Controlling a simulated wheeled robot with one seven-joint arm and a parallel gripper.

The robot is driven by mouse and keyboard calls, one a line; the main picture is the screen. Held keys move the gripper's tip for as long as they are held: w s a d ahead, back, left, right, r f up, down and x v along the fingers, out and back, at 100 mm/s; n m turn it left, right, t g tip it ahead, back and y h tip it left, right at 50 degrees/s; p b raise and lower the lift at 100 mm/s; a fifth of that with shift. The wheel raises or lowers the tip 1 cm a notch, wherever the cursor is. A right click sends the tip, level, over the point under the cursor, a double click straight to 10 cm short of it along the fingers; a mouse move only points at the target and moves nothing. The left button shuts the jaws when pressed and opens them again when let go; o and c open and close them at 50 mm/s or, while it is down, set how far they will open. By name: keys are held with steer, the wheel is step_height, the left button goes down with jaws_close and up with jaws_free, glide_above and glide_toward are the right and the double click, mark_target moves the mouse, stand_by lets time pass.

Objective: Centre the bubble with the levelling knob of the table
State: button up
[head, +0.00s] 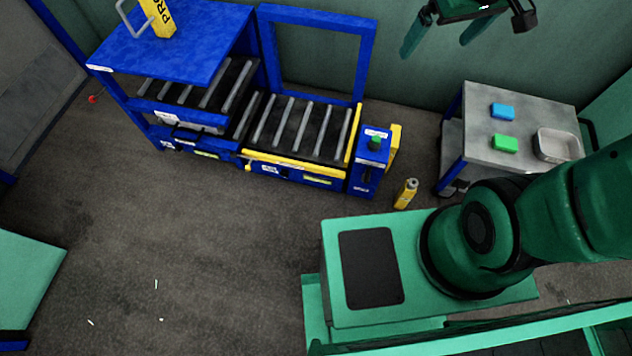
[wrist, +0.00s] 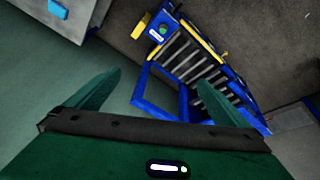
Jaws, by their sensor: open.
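The blue roller table (head: 296,128) stands at the upper middle of the head view; its rollers also show in the wrist view (wrist: 195,62). A blue box (head: 366,170) at its right end carries a green round knob or button (head: 375,143) and a pale label. That box also shows in the wrist view (wrist: 158,32). I cannot make out a bubble or tell which part is the levelling knob. My gripper (head: 444,36) is raised at the top of the head view. Its fingers (wrist: 159,80) are apart and empty in the wrist view, away from the table.
A blue press frame (head: 175,42) adjoins the table on the left. A grey cart (head: 480,112) on the right holds a blue block (head: 502,111), a green block (head: 504,143) and a tray (head: 557,157). A yellow bottle (head: 405,194) stands on the floor. Open floor lies before the table.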

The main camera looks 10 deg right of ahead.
steer(key=w+a+f+n+y, duration=0.1)
steer(key=w+a+f+n, duration=0.45)
steer(key=f, duration=0.35)
steer(key=w+a+f+n, duration=0.4)
steer(key=w+f, duration=0.3)
steer(key=f, duration=0.3)
steer(key=w+a+f+n+y, duration=0.1)
steer(key=w+a+f+n, duration=0.45)
steer(key=f, duration=0.35)
steer(key=s+a+f+n, duration=0.15)
steer(key=f+n, duration=0.25)
steer(key=f, duration=0.7)
steer(key=a+f+n, duration=0.2)
steer(key=f+n, duration=0.1)
steer(key=f, duration=0.8)
steer(key=s+f+n, duration=0.4)
steer(key=f, duration=0.5)
steer(key=s+f+n, duration=0.3)
steer(key=s+f, duration=0.2)
steer(key=f, duration=0.4)
steer(key=x, duration=0.9)
steer(key=shift+f+y, duration=0.25)
steer(key=shift+y, duration=0.15)
steer(key=shift+w, duration=0.1)
steer(key=v, duration=1)
steer(key=shift+w, duration=0.2)
